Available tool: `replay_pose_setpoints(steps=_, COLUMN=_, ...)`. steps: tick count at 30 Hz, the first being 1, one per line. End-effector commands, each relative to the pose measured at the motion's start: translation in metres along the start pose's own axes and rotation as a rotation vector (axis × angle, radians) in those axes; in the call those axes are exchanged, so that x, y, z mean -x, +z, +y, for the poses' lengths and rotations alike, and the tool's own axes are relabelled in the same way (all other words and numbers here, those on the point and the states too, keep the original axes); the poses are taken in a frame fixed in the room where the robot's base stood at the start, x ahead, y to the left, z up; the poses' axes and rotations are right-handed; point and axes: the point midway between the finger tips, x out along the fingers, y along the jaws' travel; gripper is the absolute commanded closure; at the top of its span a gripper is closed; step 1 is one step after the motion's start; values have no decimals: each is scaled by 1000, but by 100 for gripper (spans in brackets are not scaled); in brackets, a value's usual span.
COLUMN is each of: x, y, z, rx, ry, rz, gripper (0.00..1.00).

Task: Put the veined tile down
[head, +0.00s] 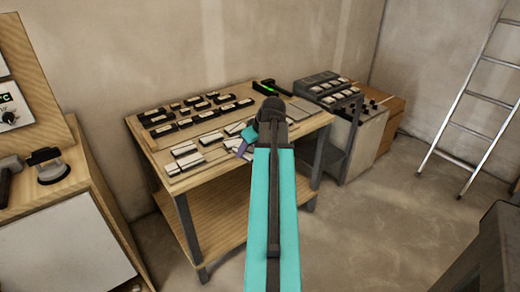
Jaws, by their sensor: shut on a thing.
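My gripper (241,149) is low over the right front part of the wooden worktable (226,221), largely hidden behind my teal arm. It is shut on a tile, of which little shows; no veining can be made out at this size. Pale tiles (186,150) lie in a group on the table's front part, left of my gripper. Which of these, if any, is veined I cannot tell. Whether the held tile touches the tabletop is hidden.
Several dark-edged blocks (196,113) stand in rows at the table's back. A black tool with a green light (268,88) lies at the back right. A grey cabinet (357,140) stands right of the table, a ladder (478,100) farther right. A wooden bench (48,200) is at left.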

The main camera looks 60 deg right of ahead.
Motion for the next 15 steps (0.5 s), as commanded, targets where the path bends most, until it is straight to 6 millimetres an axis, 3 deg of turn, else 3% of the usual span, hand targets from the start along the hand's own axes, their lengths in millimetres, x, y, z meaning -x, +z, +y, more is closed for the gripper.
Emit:
replay_pose_setpoints(steps=8, x=-13, y=-34, z=-47, rx=75, ry=-43, rz=0, gripper=85)
replay_pose_setpoints(steps=15, x=-27, y=-72, z=-110, rx=163, ry=-94, rz=0, gripper=85)
